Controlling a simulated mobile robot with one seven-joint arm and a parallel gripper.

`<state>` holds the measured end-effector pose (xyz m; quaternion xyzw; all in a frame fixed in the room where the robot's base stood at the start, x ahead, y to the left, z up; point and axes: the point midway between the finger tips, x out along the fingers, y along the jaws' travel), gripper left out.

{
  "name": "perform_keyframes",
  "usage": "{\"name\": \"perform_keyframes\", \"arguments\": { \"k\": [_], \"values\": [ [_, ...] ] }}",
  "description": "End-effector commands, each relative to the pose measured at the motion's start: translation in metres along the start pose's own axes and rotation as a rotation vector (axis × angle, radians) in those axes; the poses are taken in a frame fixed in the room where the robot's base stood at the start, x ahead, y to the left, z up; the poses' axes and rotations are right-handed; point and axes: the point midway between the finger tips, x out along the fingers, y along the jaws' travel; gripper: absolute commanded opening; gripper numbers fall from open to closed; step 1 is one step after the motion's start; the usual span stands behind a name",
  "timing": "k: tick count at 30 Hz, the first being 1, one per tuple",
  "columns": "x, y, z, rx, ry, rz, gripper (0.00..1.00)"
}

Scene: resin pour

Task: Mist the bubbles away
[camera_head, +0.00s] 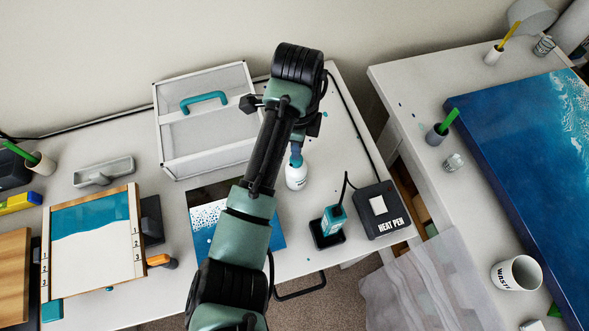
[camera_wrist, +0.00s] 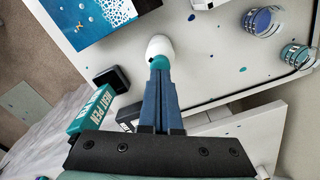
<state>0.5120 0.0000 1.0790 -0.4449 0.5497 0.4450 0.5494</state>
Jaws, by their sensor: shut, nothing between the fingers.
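A white spray bottle (camera_head: 296,177) with a teal top stands on the left table, right of the lidded box. Its white body (camera_wrist: 160,46) also shows in the wrist view, just beyond my fingertips. My gripper (camera_head: 297,150) is above the bottle's top, and its fingers (camera_wrist: 160,75) look closed together with nothing between them. The fingers partly hide the bottle's top, so I cannot tell whether they touch it. A blue panel with white dots (camera_head: 208,214) lies on the table, partly behind my arm; its corner (camera_wrist: 88,18) shows in the wrist view.
A teal heat pen (camera_head: 334,220) stands in a black holder, beside a heat pen box (camera_head: 378,208). A clear-sided box (camera_head: 206,140) with a teal handle stands behind. A layered board (camera_head: 90,255) lies left. The right table holds a large blue slab (camera_head: 530,150) and a cup (camera_head: 516,273).

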Motion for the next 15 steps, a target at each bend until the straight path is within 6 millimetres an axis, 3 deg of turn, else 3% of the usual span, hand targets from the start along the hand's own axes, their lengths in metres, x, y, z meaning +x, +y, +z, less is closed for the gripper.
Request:
{"name": "perform_keyframes", "arguments": {
  "k": [15],
  "values": [
    [0.011,0.000,0.000,0.000,0.000,0.000,0.00]
  ]
}}
